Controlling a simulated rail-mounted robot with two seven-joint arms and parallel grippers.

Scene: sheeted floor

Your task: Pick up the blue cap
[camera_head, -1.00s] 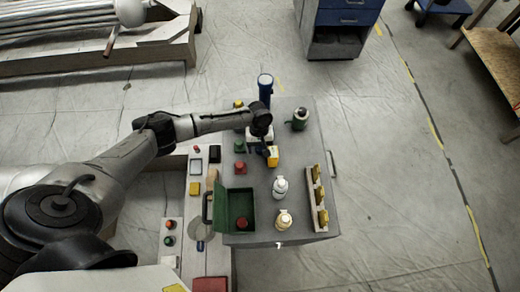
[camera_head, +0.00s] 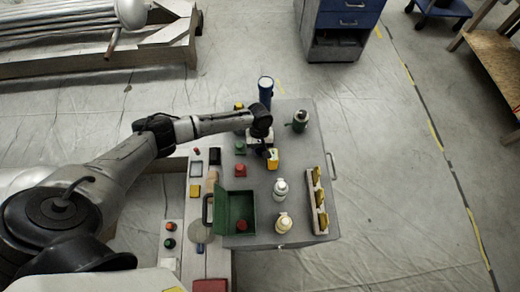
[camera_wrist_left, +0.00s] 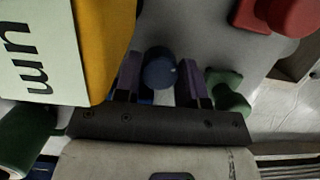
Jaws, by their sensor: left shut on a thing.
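The blue cap (camera_wrist_left: 159,68) is a dark blue round piece in the left wrist view. It sits between the two purple fingers of my left gripper (camera_wrist_left: 161,84), which is shut on it. In the head view my left gripper (camera_head: 261,143) is over the far part of the grey tabletop, just behind a yellow block. The cap is hidden under the gripper there. I cannot tell whether the cap still touches the tabletop. My right gripper is not in view.
The yellow block (camera_head: 273,162) stands close to the gripper, with green (camera_head: 240,148) and red (camera_head: 240,171) pieces to the left. A blue cylinder (camera_head: 265,90) and a green canister (camera_head: 299,121) stand behind. Bottles (camera_head: 280,188), a yellow-piece rack (camera_head: 319,205) and an open green box (camera_head: 222,212) are nearer.

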